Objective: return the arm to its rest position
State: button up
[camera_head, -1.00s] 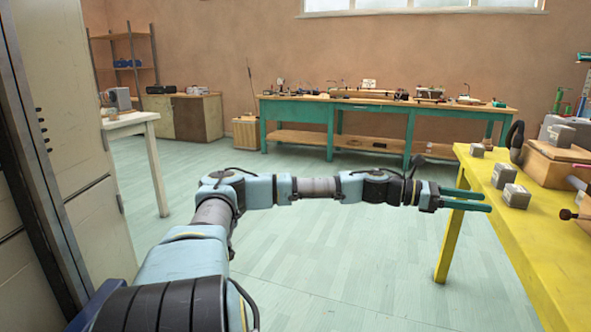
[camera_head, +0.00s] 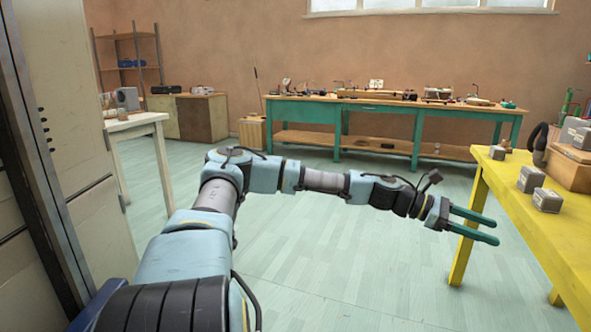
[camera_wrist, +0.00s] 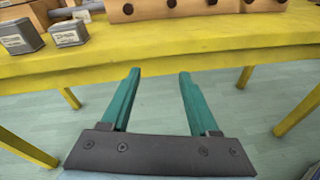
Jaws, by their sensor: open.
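My arm reaches out from the lower left toward the right in the head view. My gripper (camera_head: 492,230) is at its end, left of the yellow table (camera_head: 535,215). Its two green fingers are apart with nothing between them. In the wrist view my gripper (camera_wrist: 158,75) also shows open and empty, with floor and the yellow table's edge (camera_wrist: 165,62) beyond the fingertips.
Small grey metal blocks (camera_head: 547,200) and a wooden box (camera_head: 568,170) stand on the yellow table. A green workbench (camera_head: 345,108) with several tools stands at the back. A white table (camera_head: 138,122) and a tall cabinet (camera_head: 60,130) are at left. The middle floor is clear.

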jog(key=s+a+f+m+t+y, duration=0.1)
jog(key=s+a+f+m+y, duration=0.25)
jog(key=a+f, duration=0.2)
jog(key=s+a+f+m+y, duration=0.2)
jog(key=a+f+m+y, duration=0.15)
jog(key=a+f, duration=0.2)
jog(key=w+a+m+t+y, duration=0.2)
jog(key=a+y, duration=0.1)
jog(key=a, duration=0.7)
jog(key=w+a+m+t+y, duration=0.1)
jog(key=w+a+t+y, duration=0.1)
jog(key=a, duration=0.7)
jog(key=a+r+m+t+y, duration=0.1)
jog(key=a+r+t, duration=0.1)
jog(key=a+r, duration=0.45)
jog(key=a+r+m+t+y, duration=0.1)
jog(key=a+r+t, duration=0.15)
jog(key=a, duration=0.75)
jog(key=w+p+v, duration=0.2)
jog(key=p+v, duration=0.7)
jog(key=w+p+v, duration=0.1)
jog(key=p+v, duration=0.8)
jog(key=shift+r+g, duration=0.35)
jog(key=shift+r, duration=0.4)
jog(key=shift+s+a, duration=0.1)
